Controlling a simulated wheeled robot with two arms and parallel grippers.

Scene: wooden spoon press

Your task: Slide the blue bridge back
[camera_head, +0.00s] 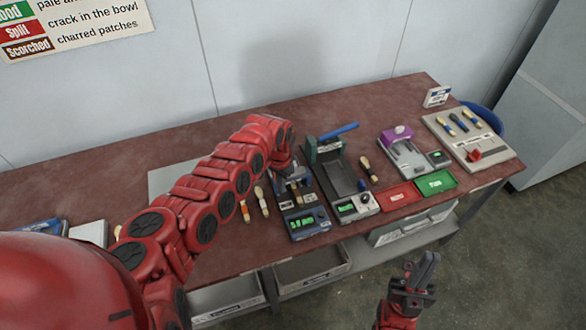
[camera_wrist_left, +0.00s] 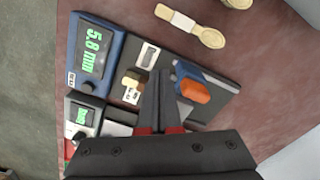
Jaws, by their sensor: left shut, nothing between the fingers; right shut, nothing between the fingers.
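The blue bridge (camera_wrist_left: 184,72) is a small blue piece with an orange end, on the dark base plate of a gauge with a green "5.8 mm" readout (camera_wrist_left: 92,50). In the head view this gauge (camera_head: 305,222) stands at the table's front edge, partly hidden by my left arm. My left gripper (camera_wrist_left: 160,74) is shut and empty, its tips over the base plate just left of the bridge in the wrist view. I cannot tell whether they touch it. My right gripper (camera_head: 428,262) is shut and empty, in front of the table at lower right.
A press with a blue lever (camera_head: 338,131) stands close right of the gauge. Wooden spoons (camera_head: 262,201) lie to its left. Further right are a purple-topped device (camera_head: 396,133), a red tray (camera_head: 398,196), a green tray (camera_head: 436,183) and a beige board (camera_head: 492,151) with several spoons.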

